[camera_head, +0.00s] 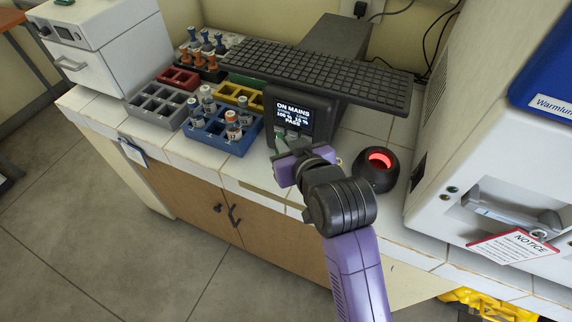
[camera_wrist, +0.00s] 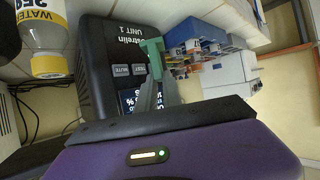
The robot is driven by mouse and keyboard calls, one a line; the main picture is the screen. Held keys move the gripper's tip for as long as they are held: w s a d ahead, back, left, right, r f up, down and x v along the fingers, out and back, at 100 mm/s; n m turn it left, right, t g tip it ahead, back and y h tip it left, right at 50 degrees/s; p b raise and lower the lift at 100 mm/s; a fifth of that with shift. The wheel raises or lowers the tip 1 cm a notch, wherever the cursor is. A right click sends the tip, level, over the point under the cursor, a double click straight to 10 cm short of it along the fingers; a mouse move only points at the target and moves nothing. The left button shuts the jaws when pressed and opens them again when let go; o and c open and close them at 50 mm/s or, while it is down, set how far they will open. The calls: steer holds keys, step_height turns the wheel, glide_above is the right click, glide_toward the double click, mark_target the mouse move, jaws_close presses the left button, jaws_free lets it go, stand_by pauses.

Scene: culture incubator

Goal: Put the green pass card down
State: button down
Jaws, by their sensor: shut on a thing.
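The green pass card (camera_wrist: 153,57) is in my gripper (camera_wrist: 158,88) in the wrist view, at the fingertips, in front of a dark unit. In the head view my gripper (camera_head: 285,150) is at the counter's front side, just below the unit's lit screen, and only a small bit of green (camera_head: 281,142) shows by the fingers. The jaws are shut on the card. The dark unit (camera_head: 318,116) has a screen reading "ON MAINS", percentages and "PASS". I cannot tell whether the card touches the unit or the counter.
A black round device (camera_head: 376,184) with a red glowing top stands right of my gripper. A blue rack (camera_head: 214,141) with vials is to the left, other racks behind it. A white incubator (camera_head: 450,150) bounds the right. A water bottle (camera_wrist: 45,35) shows in the wrist view.

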step_height(320, 180, down, 8)
steer(key=shift+f, duration=0.1)
stand_by(0.4)
steer(key=c, duration=1.5)
jaws_free()
steer(key=v, duration=1.2)
